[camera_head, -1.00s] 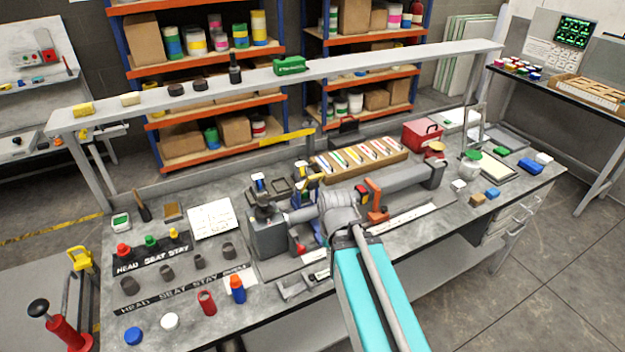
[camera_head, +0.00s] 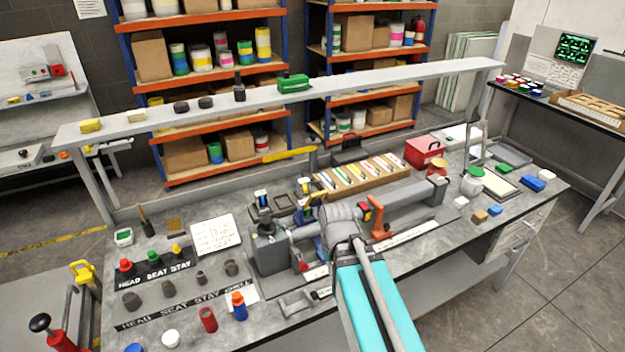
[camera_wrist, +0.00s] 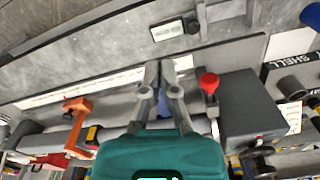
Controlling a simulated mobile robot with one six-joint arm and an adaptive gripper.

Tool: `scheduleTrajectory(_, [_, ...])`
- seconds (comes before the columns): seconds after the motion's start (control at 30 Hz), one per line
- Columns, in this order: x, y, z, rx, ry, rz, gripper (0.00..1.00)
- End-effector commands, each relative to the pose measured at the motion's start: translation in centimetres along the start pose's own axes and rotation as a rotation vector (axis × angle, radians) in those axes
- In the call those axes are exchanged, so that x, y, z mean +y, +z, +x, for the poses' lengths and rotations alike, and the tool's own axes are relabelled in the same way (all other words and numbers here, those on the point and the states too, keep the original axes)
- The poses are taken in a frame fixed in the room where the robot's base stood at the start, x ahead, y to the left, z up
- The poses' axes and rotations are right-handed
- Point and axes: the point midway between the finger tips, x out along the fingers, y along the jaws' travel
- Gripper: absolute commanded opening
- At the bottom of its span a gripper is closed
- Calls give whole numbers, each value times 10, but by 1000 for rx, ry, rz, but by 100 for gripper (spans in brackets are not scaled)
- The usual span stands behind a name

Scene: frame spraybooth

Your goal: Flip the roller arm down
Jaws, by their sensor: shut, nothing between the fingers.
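My gripper (camera_wrist: 160,68) is shut and empty in the wrist view. Its fingertips lie over the middle of a long grey bench fixture, between an orange arm (camera_wrist: 80,125) at left and a lever with a red knob (camera_wrist: 209,85) at right. Neither is touched, as far as I can tell. The orange arm stands upright on the fixture's rail in the head view (camera_head: 379,217); it may be the roller arm, but I cannot be sure. The dark grey box (camera_wrist: 252,105) is beside the red knob. My arm hides the middle of the fixture in the head view.
A grey shelf (camera_head: 370,84) spans above the bench's back. A tray of pens (camera_head: 355,178) and a red toolbox (camera_head: 424,151) stand behind the fixture. Several cups and bottles, including a red one (camera_head: 208,319), fill the bench's left front.

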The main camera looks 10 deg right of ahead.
Motion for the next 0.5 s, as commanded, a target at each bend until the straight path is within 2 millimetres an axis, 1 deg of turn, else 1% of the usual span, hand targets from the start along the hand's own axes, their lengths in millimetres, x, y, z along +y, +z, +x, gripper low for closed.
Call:
scheduleTrajectory(0.03, [0, -7, -8, 1, -1, -3, 0])
scheduleTrajectory(0.27, [-1, -39, -35, 10, -4, -25, 0])
scheduleTrajectory(0.5, [-2, -80, -68, 20, -8, -53, 0])
